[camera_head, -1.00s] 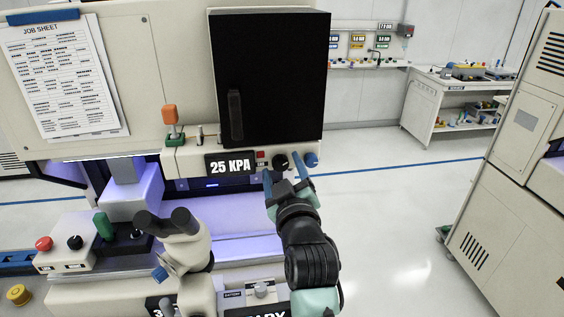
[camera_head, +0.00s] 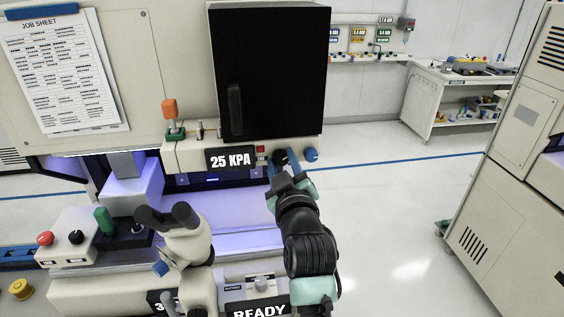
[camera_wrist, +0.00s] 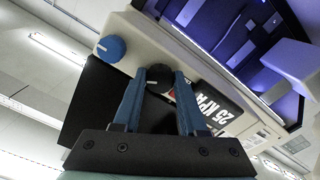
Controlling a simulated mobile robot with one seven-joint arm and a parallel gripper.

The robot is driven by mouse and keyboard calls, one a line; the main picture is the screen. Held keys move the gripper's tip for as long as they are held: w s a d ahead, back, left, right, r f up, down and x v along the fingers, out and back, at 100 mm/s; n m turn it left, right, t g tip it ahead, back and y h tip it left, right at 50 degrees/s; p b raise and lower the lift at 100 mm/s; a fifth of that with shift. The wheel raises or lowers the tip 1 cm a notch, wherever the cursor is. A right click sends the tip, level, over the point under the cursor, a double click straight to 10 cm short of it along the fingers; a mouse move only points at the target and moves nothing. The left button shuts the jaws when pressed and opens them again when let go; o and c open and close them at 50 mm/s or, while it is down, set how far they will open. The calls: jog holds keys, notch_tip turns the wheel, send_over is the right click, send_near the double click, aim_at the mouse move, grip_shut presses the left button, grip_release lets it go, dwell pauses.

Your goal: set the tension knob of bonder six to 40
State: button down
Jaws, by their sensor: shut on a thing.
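My gripper (camera_head: 281,165) is at the bonder's front panel, its two blue fingers shut on a black knob (camera_head: 280,157). The wrist view shows the black knob (camera_wrist: 158,78) between the fingertips, its white pointer line partly visible. A blue knob (camera_head: 311,154) sits just right of it and is apart from the fingers; it also shows in the wrist view (camera_wrist: 110,48). A display (camera_head: 231,159) left of the black knob reads 25 KPA. I cannot read a label on the black knob, a tension scale or the bonder's number.
A black cabinet box (camera_head: 268,75) overhangs the panel. The microscope eyepieces (camera_head: 168,216) stand left of my arm. Below are a small grey knob (camera_head: 262,284) and a READY display (camera_head: 258,312). An orange-topped toggle (camera_head: 170,110) stands on the panel's left. Open floor lies right.

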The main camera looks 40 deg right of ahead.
jog(key=shift+m, duration=0.4)
jog(key=m+b, duration=0.1)
jog(key=m, duration=0.2)
jog(key=m+b, duration=0.1)
jog(key=m, duration=0.8)
jog(key=shift+w+a+m+b, duration=0.1)
jog(key=shift+m+b, duration=0.2)
jog(key=shift+m, duration=2.2)
jog(key=shift+c, duration=2.2)
grip_release()
